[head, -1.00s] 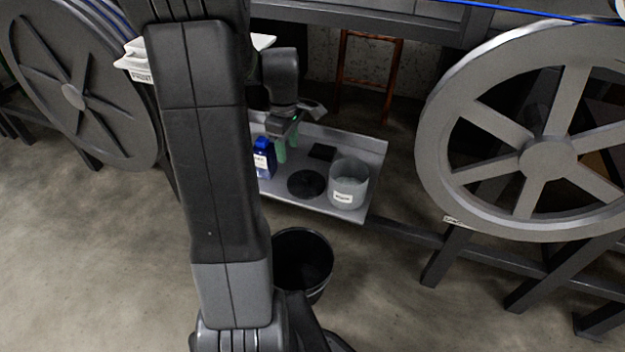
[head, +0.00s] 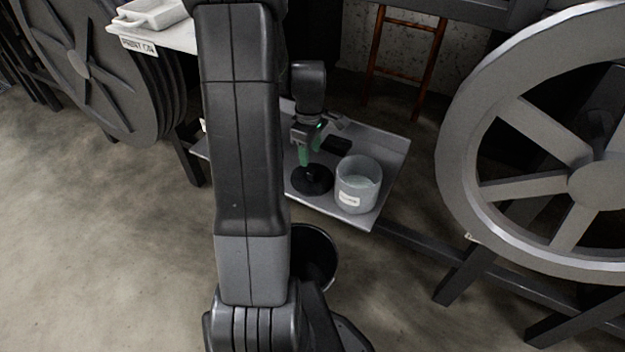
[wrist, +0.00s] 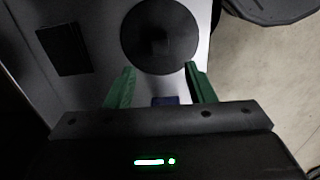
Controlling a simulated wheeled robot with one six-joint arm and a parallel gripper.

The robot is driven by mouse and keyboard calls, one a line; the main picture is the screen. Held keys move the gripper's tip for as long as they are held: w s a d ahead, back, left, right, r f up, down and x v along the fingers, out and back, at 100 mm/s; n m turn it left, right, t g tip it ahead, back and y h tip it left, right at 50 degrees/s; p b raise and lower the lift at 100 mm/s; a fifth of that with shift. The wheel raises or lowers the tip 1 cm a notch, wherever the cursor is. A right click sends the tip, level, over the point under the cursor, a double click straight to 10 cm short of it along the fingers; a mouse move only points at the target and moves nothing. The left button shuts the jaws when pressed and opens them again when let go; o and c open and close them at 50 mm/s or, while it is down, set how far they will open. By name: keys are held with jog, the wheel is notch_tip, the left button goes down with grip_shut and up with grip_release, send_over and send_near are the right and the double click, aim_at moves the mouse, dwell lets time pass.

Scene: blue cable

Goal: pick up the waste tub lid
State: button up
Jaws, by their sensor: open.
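The waste tub lid (head: 313,181) is a round black disc lying flat on the grey shelf (head: 393,160), left of the grey tub. In the wrist view the lid (wrist: 140,52) shows a small raised knob (wrist: 160,42) at its middle. My gripper (head: 305,157) has green fingers and is above the lid in the head view. In the wrist view my gripper (wrist: 158,84) is open and empty, and the lid lies beyond its fingertips. The grey tub (head: 357,183) has a white label, too small to read.
A flat black rectangle (wrist: 63,48) lies near the lid. A small blue thing (wrist: 165,100) shows between my fingers in the wrist view. A large grey wheel (head: 480,150) stands at the right, and a white tray (head: 155,14) at upper left.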

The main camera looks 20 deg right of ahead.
aim_at(312, 171)
jog(key=f, duration=0.2)
jog(key=f+b, duration=0.1)
jog(key=f, duration=0.4)
jog(key=shift+s+d, duration=0.2)
jog(key=shift+s, duration=0.05)
jog(key=shift+r, duration=0.1)
grip_shut()
